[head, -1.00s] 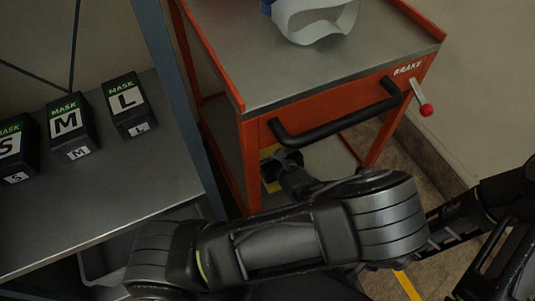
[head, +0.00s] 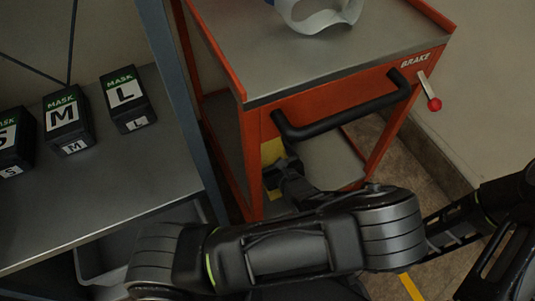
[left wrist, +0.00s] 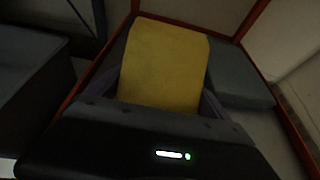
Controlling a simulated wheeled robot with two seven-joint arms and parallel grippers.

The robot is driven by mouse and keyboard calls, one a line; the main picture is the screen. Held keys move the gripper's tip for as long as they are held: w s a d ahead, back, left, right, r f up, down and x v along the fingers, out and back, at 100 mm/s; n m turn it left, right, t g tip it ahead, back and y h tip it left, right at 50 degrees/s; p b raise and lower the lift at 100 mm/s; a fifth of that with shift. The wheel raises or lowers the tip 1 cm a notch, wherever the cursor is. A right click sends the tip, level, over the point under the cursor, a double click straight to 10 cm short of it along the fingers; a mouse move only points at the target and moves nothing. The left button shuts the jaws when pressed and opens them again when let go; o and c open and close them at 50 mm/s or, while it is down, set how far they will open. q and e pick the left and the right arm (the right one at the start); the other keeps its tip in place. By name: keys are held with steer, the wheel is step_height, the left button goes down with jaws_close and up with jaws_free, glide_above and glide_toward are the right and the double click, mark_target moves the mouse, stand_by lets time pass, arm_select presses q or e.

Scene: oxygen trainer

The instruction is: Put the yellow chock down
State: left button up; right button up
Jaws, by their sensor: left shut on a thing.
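The yellow chock (left wrist: 165,62) fills the middle of the left wrist view, between the fingers of my left gripper (left wrist: 160,100). In the head view only a small part of the chock (head: 272,152) shows, behind the cart's front post and below its handle. My left gripper (head: 288,168) is shut on the chock, low at the front of the orange cart (head: 255,160). The chock appears over the cart's lower shelf (head: 335,165); I cannot tell whether it touches it. My right gripper is not seen.
The black handle (head: 345,118) and red-knobbed brake lever (head: 434,103) project from the cart above my left arm. A grey-white object (head: 318,14) sits on the cart top. Mask boxes (head: 127,98) stand on the grey table at left. A grey block (left wrist: 238,75) lies beside the chock.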

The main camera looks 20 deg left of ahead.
arm_select(q)
steer(key=o, duration=1.8)
steer(key=shift+f, duration=0.1)
steer(key=shift+r, duration=0.2)
steer(key=shift+s+d+r, duration=0.15)
steer(key=shift+s+d, duration=0.05)
steer(key=shift+d, duration=0.1)
steer(key=p+v, duration=0.3)
steer(key=v, duration=0.7)
steer(key=shift+s+d+p, duration=0.1)
steer(key=shift+p, duration=0.25)
steer(key=shift+s+d+r, duration=0.15)
steer(key=shift+s+d, duration=0.15)
